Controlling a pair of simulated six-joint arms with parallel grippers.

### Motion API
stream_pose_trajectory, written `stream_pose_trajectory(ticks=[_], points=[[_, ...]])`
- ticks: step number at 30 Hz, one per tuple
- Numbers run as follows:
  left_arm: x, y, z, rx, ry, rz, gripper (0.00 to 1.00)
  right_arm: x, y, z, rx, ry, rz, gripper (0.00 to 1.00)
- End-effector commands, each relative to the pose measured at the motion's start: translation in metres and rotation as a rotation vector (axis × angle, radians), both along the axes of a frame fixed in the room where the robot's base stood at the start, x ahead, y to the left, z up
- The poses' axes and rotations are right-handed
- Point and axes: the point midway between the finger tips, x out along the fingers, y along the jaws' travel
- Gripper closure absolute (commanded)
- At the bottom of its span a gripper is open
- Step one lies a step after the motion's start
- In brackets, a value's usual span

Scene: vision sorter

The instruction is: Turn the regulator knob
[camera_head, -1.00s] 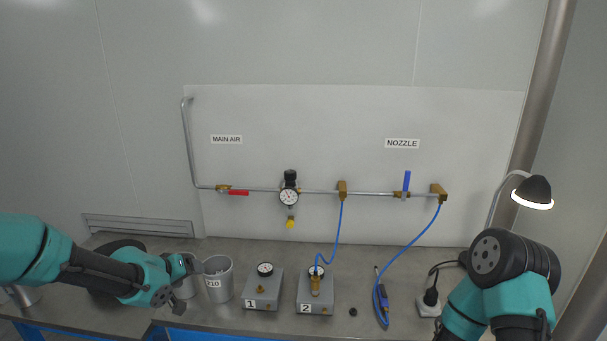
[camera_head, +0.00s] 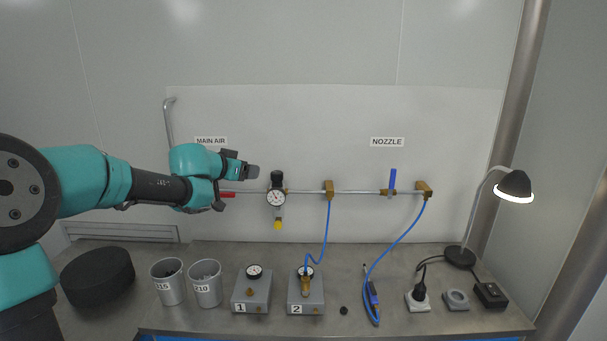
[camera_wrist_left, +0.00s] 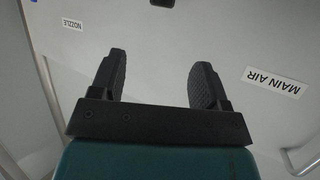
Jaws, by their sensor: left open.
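The regulator knob (camera_head: 277,178) is black and sits on top of the regulator on the wall pipe. A round white gauge (camera_head: 276,198) is just below it, with a yellow part (camera_head: 278,224) at the bottom. My left gripper (camera_head: 237,187) is raised in front of the wall, to the left of the knob and apart from it. Its jaws are open and empty, as the left wrist view shows (camera_wrist_left: 160,72). A small dark thing at the top edge of that view is cut off, and I cannot tell what it is. My right gripper is out of view.
The red-handled valve (camera_head: 228,194) is partly hidden behind my left gripper. The blue nozzle valve (camera_head: 392,180) is further right. Below, the bench holds two cups (camera_head: 206,284), boxes 1 (camera_head: 251,292) and 2 (camera_head: 305,295), a blue hose (camera_head: 371,300) and a lamp (camera_head: 515,187).

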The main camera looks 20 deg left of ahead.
Motion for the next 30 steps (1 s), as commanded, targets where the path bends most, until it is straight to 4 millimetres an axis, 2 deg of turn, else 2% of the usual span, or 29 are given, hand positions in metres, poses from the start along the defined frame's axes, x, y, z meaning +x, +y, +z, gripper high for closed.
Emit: stream_pose_trajectory(ticks=[8, 14, 30], points=[[0.001, 0.0, -0.001, -0.002, 0.001, 0.0, 0.31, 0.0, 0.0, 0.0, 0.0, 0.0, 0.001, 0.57], [0.011, -0.002, -0.006, -0.003, 0.001, -0.002, 0.31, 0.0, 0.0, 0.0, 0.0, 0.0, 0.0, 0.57], [0.085, -0.01, -0.037, -0.004, 0.003, -0.002, 0.31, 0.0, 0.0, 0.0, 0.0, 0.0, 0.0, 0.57]])
